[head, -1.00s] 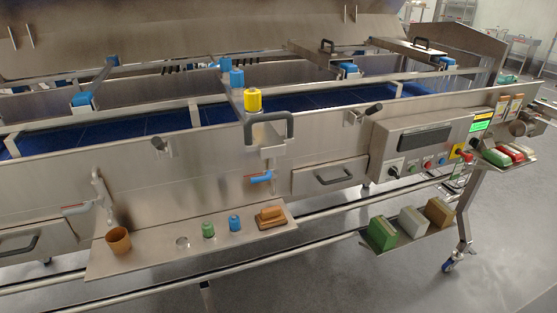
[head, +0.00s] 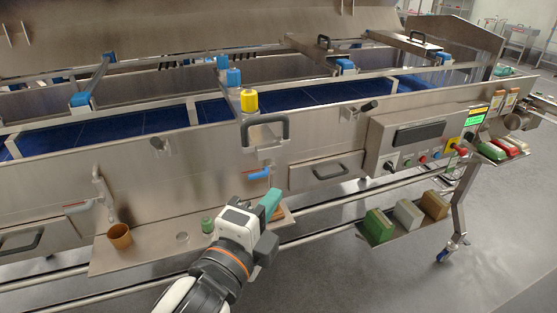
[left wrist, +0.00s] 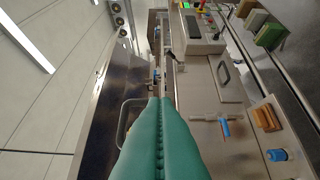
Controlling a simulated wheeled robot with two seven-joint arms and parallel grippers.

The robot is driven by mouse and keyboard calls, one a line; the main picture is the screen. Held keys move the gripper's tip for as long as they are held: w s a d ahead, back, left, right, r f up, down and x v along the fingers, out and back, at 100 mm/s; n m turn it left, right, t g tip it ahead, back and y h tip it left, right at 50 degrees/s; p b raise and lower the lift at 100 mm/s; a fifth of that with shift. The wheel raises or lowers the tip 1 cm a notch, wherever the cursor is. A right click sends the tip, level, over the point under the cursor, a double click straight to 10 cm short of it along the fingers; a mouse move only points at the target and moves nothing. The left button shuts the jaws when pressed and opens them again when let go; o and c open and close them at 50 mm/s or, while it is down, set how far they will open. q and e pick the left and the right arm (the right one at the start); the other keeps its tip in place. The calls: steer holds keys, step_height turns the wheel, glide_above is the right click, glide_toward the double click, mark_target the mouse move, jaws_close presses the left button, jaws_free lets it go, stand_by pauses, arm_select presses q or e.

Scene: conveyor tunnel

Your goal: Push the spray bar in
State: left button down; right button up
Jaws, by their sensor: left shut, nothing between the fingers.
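The spray bar (head: 240,88) lies across the conveyor, with blue caps and a yellow cap (head: 249,101) on top. Its grey U-shaped handle (head: 265,131) stands out at the near side wall. In the left wrist view the handle (left wrist: 123,124) shows as a loop left of the fingers, partly hidden by them. My left gripper (head: 272,200) has teal fingers, which are shut and empty. It is below the handle and apart from it, in front of the small shelf. The fingers (left wrist: 160,104) lie side by side in the left wrist view. My right gripper is not in view.
The shelf (head: 140,262) holds a brown cup (head: 119,236) and a green cap (head: 207,225). A drawer (head: 325,173) and the control panel (head: 420,138) are to the right.

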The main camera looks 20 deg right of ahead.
arm_select(q)
steer(key=w+d+p, duration=0.3)
steer(key=w+d, duration=0.1)
steer(key=w, duration=0.5)
steer(key=shift+d+p, duration=0.25)
steer(key=shift+p, duration=0.15)
